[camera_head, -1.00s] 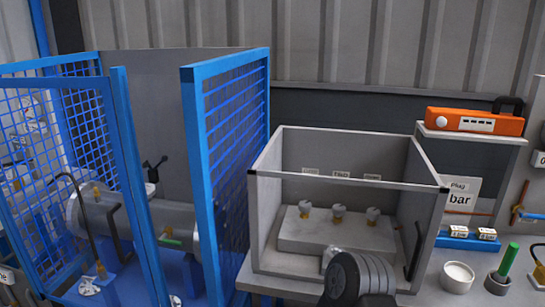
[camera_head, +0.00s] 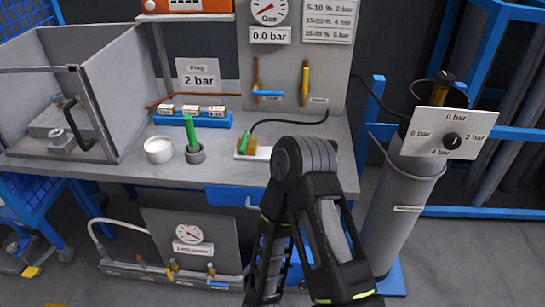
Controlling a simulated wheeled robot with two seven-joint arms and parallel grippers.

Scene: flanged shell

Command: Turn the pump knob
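The pump knob, a small round black knob (camera_head: 452,141), sits on a white dial plate (camera_head: 428,147) marked 0, 2, 4 and 6 bar. The plate is fixed to the front of a tall grey cylinder (camera_head: 398,205) at the right. The knob looks nearest the 2 and 4 bar marks, but its pointer is too small to read. One of my black arms rises in the lower middle, its bent joint in front of the bench and left of the cylinder. Neither gripper's fingers show, and nothing of mine touches the knob.
The grey bench (camera_head: 230,172) carries a white cup (camera_head: 158,150), a green-handled tool (camera_head: 190,130), a blue block rack (camera_head: 193,119) and an open-fronted box (camera_head: 105,95). A gauge (camera_head: 267,10) above has a 0.0 bar label. A black hose (camera_head: 290,121) crosses the bench. Blue frames stand behind the cylinder.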

